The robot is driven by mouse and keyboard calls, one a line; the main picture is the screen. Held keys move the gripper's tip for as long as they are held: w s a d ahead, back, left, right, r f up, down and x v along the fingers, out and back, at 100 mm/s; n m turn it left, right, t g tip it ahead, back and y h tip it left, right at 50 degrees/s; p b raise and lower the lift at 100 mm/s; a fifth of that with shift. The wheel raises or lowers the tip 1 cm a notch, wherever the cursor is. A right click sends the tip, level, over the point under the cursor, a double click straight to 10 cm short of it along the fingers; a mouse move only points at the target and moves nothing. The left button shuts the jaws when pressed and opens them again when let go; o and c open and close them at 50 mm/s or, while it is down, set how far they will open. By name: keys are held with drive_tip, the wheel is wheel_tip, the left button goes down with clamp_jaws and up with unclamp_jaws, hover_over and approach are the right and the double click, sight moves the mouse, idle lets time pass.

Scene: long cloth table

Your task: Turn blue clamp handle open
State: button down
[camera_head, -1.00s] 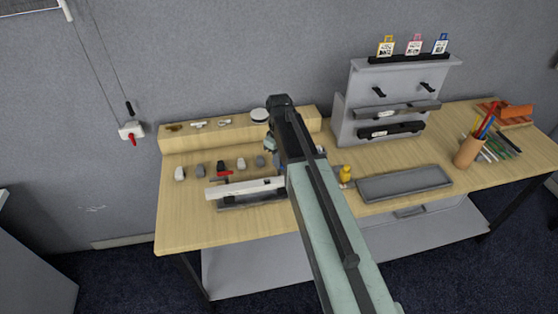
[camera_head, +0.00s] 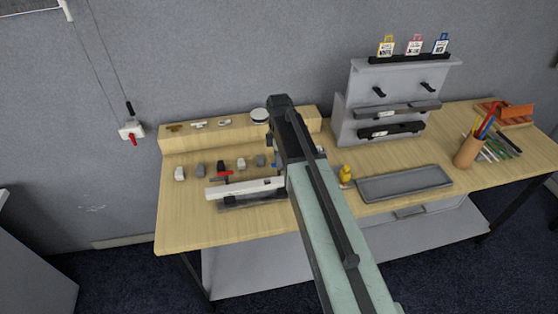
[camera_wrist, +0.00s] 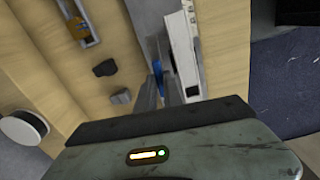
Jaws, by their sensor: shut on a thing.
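The blue clamp handle (camera_wrist: 158,76) shows in the wrist view between the two fingers of my gripper (camera_wrist: 160,88), beside a white fixture (camera_wrist: 184,50). My gripper is shut on the handle; the fingers hide part of it. In the head view a small bit of blue (camera_head: 275,163) shows at the left edge of my arm, at the right end of the white fixture. The rest of the handle and my fingertips are hidden there by my arm. A red clamp handle (camera_head: 223,172) stands at the fixture's left part.
Several small grey and white blocks (camera_head: 200,170) stand behind the fixture. A raised wooden ledge (camera_head: 180,144) runs behind them, with a white round item (camera_head: 259,115) on it. A yellow figure (camera_head: 346,173) and a grey tray (camera_head: 405,182) lie right of my arm.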

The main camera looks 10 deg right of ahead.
drive_tip(key=shift+n, duration=0.5)
drive_tip(key=c, duration=1.5)
unclamp_jaws()
wheel_tip(320, 180, up, 8)
drive_tip(key=p, duration=0.8)
drive_tip(key=shift+f, duration=0.1)
